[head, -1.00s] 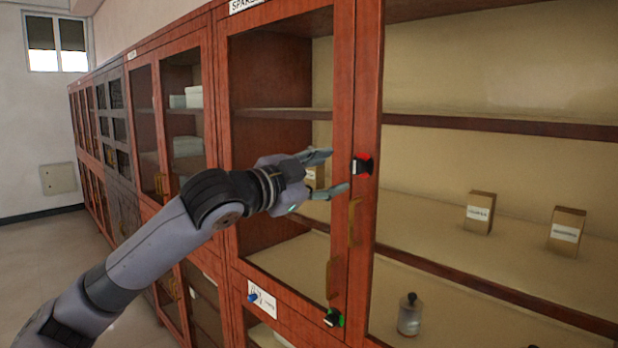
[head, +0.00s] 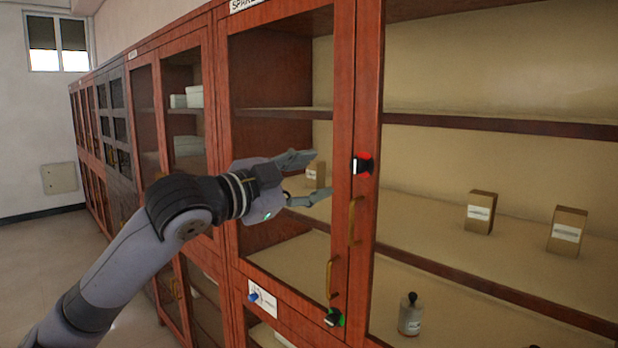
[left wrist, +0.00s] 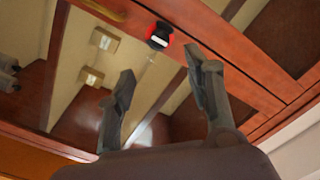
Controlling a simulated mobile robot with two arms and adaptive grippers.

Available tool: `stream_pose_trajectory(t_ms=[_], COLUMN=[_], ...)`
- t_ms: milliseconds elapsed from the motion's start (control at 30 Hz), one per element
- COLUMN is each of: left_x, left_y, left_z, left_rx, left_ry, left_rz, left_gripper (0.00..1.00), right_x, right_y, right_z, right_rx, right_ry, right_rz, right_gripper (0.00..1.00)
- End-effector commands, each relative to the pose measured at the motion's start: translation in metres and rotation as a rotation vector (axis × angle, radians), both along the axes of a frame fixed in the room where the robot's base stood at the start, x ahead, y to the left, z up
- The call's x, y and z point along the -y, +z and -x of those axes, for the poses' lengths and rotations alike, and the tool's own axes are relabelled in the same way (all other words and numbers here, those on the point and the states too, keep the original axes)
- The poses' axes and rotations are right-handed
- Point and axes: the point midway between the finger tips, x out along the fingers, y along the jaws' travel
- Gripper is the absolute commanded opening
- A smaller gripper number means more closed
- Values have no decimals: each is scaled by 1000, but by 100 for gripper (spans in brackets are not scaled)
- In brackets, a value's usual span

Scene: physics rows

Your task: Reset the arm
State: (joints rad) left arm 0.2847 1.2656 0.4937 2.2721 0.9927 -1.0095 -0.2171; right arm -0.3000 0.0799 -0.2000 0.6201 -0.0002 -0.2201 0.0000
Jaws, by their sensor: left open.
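My left arm (head: 120,262) comes in from the lower left in the head view. Its gripper (head: 322,178) is open and empty, in front of the glass cabinet door (head: 285,230). The fingertips point right, a short way left of the black knob with a red surround (head: 362,165). In the left wrist view the two fingers (left wrist: 160,82) stand apart, with nothing between them but the cabinet behind. The red-lit knob (left wrist: 159,36) shows above them there. My right gripper is not in view.
A wooden cabinet row runs along the wall. Brass handles (head: 353,220) (head: 331,278) and a green-lit knob (head: 333,317) sit on the door frames. Small boxes (head: 481,212) (head: 567,231) and a bottle (head: 410,314) stand on the shelves. Open floor (head: 35,262) lies at left.

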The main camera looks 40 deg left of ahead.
Motion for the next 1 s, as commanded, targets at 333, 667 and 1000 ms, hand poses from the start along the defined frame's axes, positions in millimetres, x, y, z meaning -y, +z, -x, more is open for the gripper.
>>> stream_pose_trajectory(t_ms=[333, 667, 1000], left_x=[-1, -91, -172], left_y=[-1, -110, -355], left_z=[-1, -69, -105], left_rx=[-1, -110, -334], left_ry=[1, 140, 370], left_rz=[3, 257, 479], left_gripper=[47, 47, 47], right_x=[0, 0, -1], right_y=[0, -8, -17], right_z=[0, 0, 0], right_rx=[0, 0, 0], right_ry=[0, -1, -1], right_rz=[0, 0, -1], right_gripper=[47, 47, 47])
